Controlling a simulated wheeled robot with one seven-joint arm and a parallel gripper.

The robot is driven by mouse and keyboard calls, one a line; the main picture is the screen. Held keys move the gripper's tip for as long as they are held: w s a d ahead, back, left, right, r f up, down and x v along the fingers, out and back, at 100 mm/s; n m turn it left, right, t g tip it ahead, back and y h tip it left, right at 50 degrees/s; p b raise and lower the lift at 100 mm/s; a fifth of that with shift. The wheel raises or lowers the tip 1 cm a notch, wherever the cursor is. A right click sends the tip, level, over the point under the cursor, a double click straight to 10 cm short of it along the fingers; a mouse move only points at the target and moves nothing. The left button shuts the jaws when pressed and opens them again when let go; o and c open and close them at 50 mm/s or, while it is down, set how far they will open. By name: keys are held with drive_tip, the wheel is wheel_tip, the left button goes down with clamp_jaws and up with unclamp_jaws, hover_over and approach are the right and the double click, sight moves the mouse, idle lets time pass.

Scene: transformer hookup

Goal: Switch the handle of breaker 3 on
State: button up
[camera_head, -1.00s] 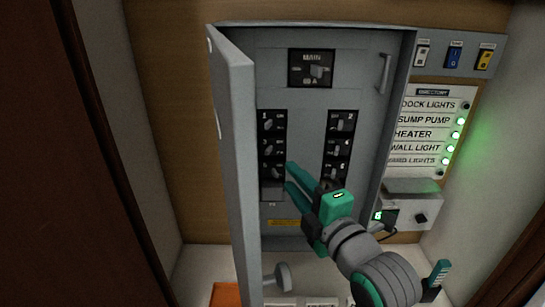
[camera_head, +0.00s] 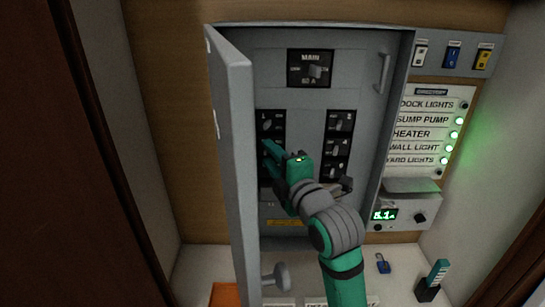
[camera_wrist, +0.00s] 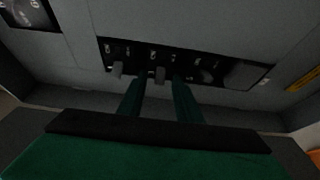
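The left breaker column (camera_head: 271,116) holds breakers 1, 3 and 5 on the grey panel. My gripper (camera_head: 266,152) reaches in from the lower right, with its fingertips at this column, and hides breakers 3 and 5. In the wrist view the column lies sideways. The breaker 3 handle (camera_wrist: 160,75) is the middle one, between the tips of my open gripper (camera_wrist: 160,88). I cannot tell whether a finger touches it. The breaker 1 handle (camera_wrist: 117,69) stands left of the fingers, the breaker 5 handle (camera_wrist: 208,75) right of them.
The open cabinet door (camera_head: 236,170) stands close left of my gripper. The MAIN breaker (camera_head: 311,69) is above, the right breaker column (camera_head: 337,145) beside. The directory (camera_head: 425,130) has several green lamps; the DOCK LIGHTS lamp is dark. A blue padlock (camera_head: 383,263) lies below right.

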clamp_jaws()
drive_tip(key=shift+d, duration=0.1)
drive_tip(key=shift+d+y, duration=0.2)
drive_tip(key=shift+y, duration=0.1)
drive_tip(key=shift+w+d+n+g+y, duration=0.25)
drive_tip(key=shift+d+n+g+y, duration=0.25)
drive_tip(key=shift+n+g+y, duration=0.9)
drive_tip(key=shift+w+d+n+g+y, duration=0.3)
drive_tip(key=shift+d+n+g+y, duration=0.15)
drive_tip(key=shift+n+g+y, duration=1)
drive_tip(key=shift+w+d+n+g+y, duration=0.25)
drive_tip(key=shift+d+n+g+y, duration=0.25)
drive_tip(key=shift+n+g+y, duration=0.85)
drive_tip(key=shift+s+g, duration=0.15)
drive_tip(key=shift+g, duration=0.15)
